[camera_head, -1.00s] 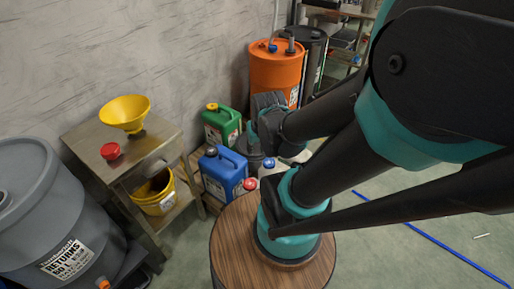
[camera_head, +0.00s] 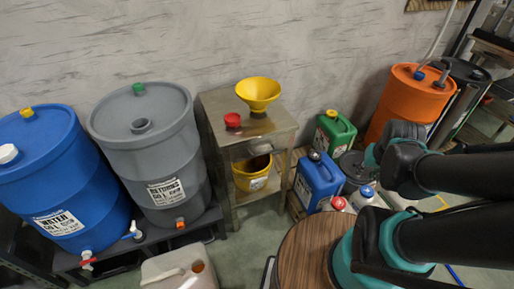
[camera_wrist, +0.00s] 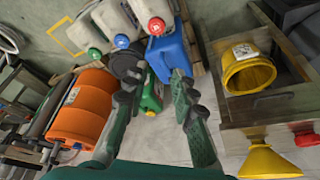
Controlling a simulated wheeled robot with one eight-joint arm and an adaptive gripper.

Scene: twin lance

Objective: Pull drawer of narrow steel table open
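The narrow steel table (camera_head: 220,104) stands against the wall, left of the middle in the head view. Its drawer front (camera_head: 240,153) seems to lie under the front edge of the top, with no visible gap; the handle is too small to make out clearly. In the wrist view, part of the table (camera_wrist: 272,101) shows at the right, turned. My gripper (camera_wrist: 155,80) has its two fingers apart with nothing held between them. It is over the floor near the cans, to the right of the table in the head view and apart from it.
A yellow funnel (camera_head: 258,92) and a red cap (camera_head: 232,120) are on the tabletop. A yellow bucket (camera_head: 250,181) sits below. A grey barrel (camera_head: 165,150) stands close left. Blue (camera_head: 318,184) and green (camera_head: 332,136) cans stand right. A round wooden top (camera_head: 300,250) is in front.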

